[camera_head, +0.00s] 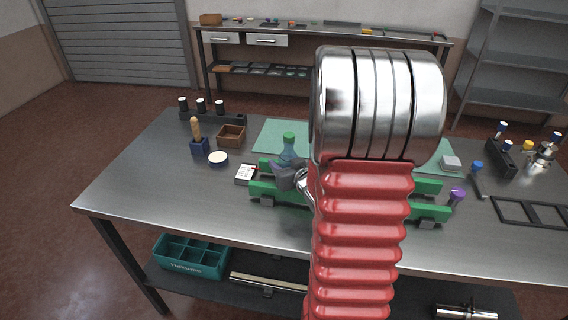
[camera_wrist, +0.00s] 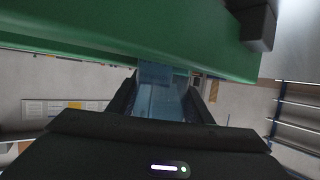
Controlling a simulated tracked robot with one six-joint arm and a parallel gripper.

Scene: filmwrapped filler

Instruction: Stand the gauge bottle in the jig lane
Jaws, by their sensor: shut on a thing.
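The gauge bottle (camera_head: 289,149), translucent blue with a green cap, stands upright or nearly so at the left part of the green jig. My gripper (camera_head: 285,176) is shut on it from the front. In the wrist view the blue body (camera_wrist: 166,103) lies between the two black fingers of my gripper (camera_wrist: 160,92). The jig's lane runs between a front green rail (camera_head: 262,190) and a rear green rail (camera_head: 428,186). One green rail (camera_wrist: 130,35) crosses the top of the wrist view. The bottle's base is hidden, so I cannot tell whether it touches the lane floor.
My red arm hides the middle of the jig. A white-labelled block (camera_head: 245,174) sits close to the jig's left end, and a purple-topped item (camera_head: 457,196) is by its right end. A round white-topped tin (camera_head: 218,158) and a wooden box (camera_head: 231,135) stand further left.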

